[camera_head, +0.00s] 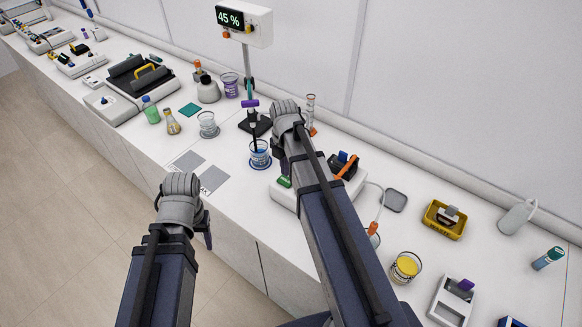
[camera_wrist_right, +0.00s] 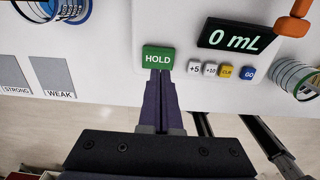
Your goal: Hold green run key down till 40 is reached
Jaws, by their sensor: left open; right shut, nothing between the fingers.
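The green key (camera_wrist_right: 158,57), marked HOLD, is on a white device (camera_wrist_right: 285,45) whose black display (camera_wrist_right: 238,38) reads 0 mL. The key also shows in the head view (camera_head: 284,182), just left of my right arm. My right gripper (camera_wrist_right: 160,74) is shut and empty. Its fingertips are at the key's lower edge in the wrist view; I cannot tell whether they touch or press it. My left gripper (camera_head: 207,238) is open, off the bench's front edge and away from the device. Its fingers are mostly hidden.
A glass with blue liquid (camera_head: 260,153) stands left of the device under a stand. Small keys (camera_wrist_right: 220,71) sit right of the green key. Grey pads marked STRONG (camera_wrist_right: 12,75) and WEAK (camera_wrist_right: 52,77) lie left. A yellow jar (camera_head: 406,266) stands right.

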